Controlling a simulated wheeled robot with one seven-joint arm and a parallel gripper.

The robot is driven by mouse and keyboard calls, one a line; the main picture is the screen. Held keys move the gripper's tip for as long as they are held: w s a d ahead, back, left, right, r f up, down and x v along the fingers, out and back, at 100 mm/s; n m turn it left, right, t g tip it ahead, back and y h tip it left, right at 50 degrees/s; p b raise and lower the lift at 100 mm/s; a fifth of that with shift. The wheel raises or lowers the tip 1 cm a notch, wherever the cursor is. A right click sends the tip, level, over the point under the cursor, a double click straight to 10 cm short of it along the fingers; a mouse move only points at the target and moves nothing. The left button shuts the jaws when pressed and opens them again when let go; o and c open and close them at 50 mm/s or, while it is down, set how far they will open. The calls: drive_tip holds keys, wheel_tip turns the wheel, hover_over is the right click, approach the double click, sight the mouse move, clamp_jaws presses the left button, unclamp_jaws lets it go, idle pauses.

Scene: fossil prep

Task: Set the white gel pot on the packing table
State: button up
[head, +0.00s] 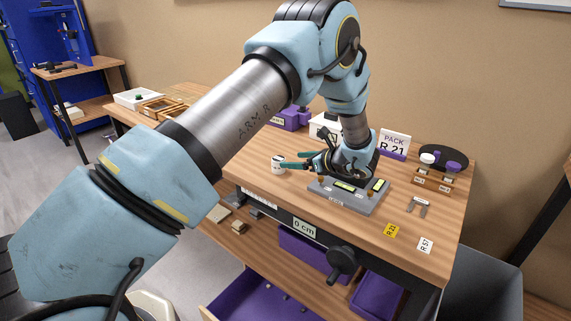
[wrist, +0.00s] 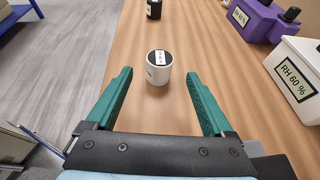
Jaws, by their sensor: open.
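The white gel pot (wrist: 158,75) is a small white cup with a dark top and a label. It stands upright on the wooden packing table (wrist: 130,52). In the head view the pot (head: 278,163) is near the front left edge of the table, just left of the fingertips. My gripper (wrist: 158,88) is open, with green fingers to the left and right of the pot's near side. The fingers do not appear to touch it. In the head view my gripper (head: 285,160) is low over the table, partly hidden by my arm.
A white box marked RH 60 % (wrist: 300,75) and a purple container (wrist: 262,20) stand to the right. A dark bottle (wrist: 154,9) stands beyond the pot. A grey device (head: 350,196) sits under my wrist. The PACK R 21 sign (head: 394,145) stands behind.

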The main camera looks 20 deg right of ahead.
drive_tip(key=shift+s+d+r, duration=0.1)
drive_tip(key=shift+s, duration=0.15)
drive_tip(key=a+r+n+g+y, duration=0.3)
drive_tip(key=a+n+g, duration=0.65)
drive_tip(key=a, duration=1.35)
drive_tip(key=s+a+r+n+h, duration=0.4)
drive_tip(key=s+a+n, duration=0.2)
drive_tip(key=a+n, duration=0.4)
drive_tip(key=s+a+r+n+g+h, duration=0.1)
drive_tip(key=s+a+r+n+h, duration=0.2)
drive_tip(key=s+a+n, duration=0.4)
drive_tip(key=a+n+h, duration=0.1)
drive_tip(key=a+n, duration=0.1)
drive_tip(key=n, duration=0.2)
drive_tip(key=shift+a+r, duration=0.35)
drive_tip(key=shift+r, duration=0.05)
drive_tip(key=shift+g, duration=0.25)
